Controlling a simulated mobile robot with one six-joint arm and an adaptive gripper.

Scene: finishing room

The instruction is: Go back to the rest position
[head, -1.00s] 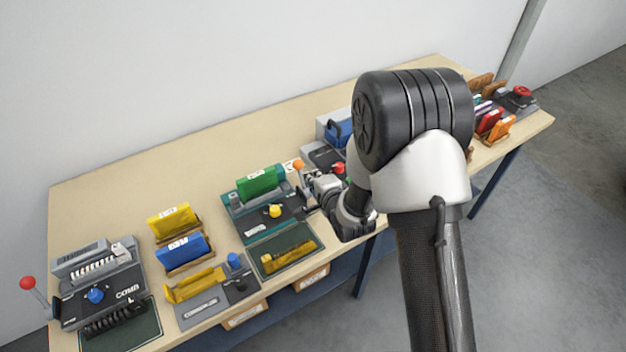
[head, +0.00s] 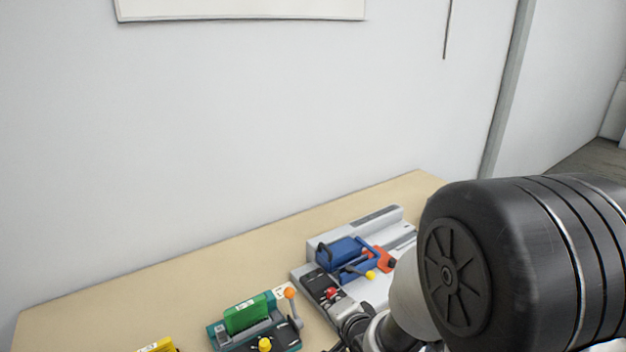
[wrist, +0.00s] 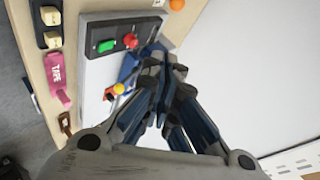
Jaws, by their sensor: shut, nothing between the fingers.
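My gripper (wrist: 163,92) shows in the wrist view with its fingers together and nothing between them. It hangs in front of the grey machine with a green button and a red knob, and covers part of its blue part. In the head view my arm fills the lower right and hides the gripper's fingers. The grey machine (head: 398,222) with its blue block (head: 342,252) stands on the table just left of my arm. I cannot tell the exact gap between the gripper and the machine.
The wooden table (head: 150,290) runs along the white wall. A teal machine with a green block (head: 246,314) and a yellow block (head: 158,346) stand at the front. A pink tape item (wrist: 58,80) shows in the wrist view. The table's back strip is clear.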

